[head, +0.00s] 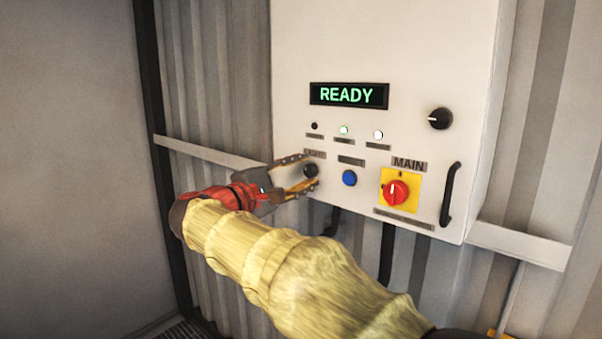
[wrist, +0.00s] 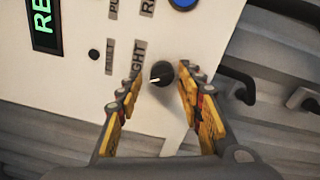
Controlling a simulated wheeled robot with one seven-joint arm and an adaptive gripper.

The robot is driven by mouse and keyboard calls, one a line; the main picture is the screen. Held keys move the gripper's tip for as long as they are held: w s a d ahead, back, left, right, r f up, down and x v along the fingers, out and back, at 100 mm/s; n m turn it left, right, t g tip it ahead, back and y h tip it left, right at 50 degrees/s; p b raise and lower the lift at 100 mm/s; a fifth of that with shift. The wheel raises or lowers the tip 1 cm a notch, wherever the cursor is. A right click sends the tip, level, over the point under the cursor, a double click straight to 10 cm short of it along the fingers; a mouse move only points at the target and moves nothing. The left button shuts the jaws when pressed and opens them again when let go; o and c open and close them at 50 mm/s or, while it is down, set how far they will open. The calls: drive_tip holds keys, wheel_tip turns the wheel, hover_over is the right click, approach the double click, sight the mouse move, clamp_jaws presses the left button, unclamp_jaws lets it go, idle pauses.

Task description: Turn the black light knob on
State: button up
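The black light knob (head: 311,170) is on the lower left of the white control panel, under a label ending in "GHT" in the wrist view. In the wrist view the knob (wrist: 161,74) has a white pointer line and lies between my two fingertips. My gripper (head: 302,172) is open around the knob, with a finger on each side. In the wrist view my gripper (wrist: 158,88) shows gaps between both fingers and the knob. Part of the knob is hidden by a finger in the head view.
The white panel (head: 290,60) has a green READY display (head: 348,95), a blue button (head: 349,178), a red main switch (head: 395,192) on yellow, another black knob (head: 440,118) and a black handle (head: 450,195). Small lamps sit above. Corrugated wall (head: 225,90) lies behind.

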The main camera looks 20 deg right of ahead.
drive_tip(key=shift+o, duration=0.2)
drive_tip(key=v, duration=1.2)
